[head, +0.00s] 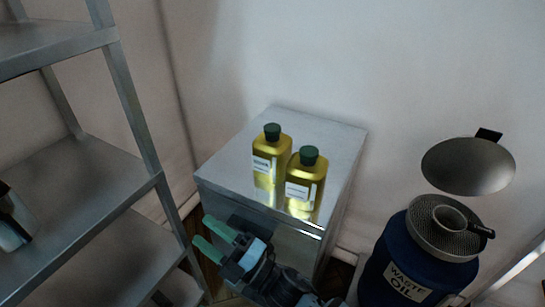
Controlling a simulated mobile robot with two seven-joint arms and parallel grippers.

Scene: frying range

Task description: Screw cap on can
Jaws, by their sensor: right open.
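A dark blue can (372,277) labelled "WASTE OIL" stands at the lower right. A perforated strainer (425,233) sits in its top, and a small metal cup with a dark handle (448,217) rests on that. A round grey lid (468,167) with a black tab is above and behind the can; how it is held is unclear. Two yellow bottles (269,165) (305,183) stand upright with dark green caps on. I cannot tell a separate loose cap. My right gripper (202,230) is open and empty, in front of the cabinet, its green fingers pointing left. My left gripper is out of view.
The bottles stand on a metal cabinet (325,137) against the wall; its back and right top are bare. A metal shelf rack (85,180) fills the left side. A partly cut-off pale and dark object (12,225) sits on it at the picture's edge.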

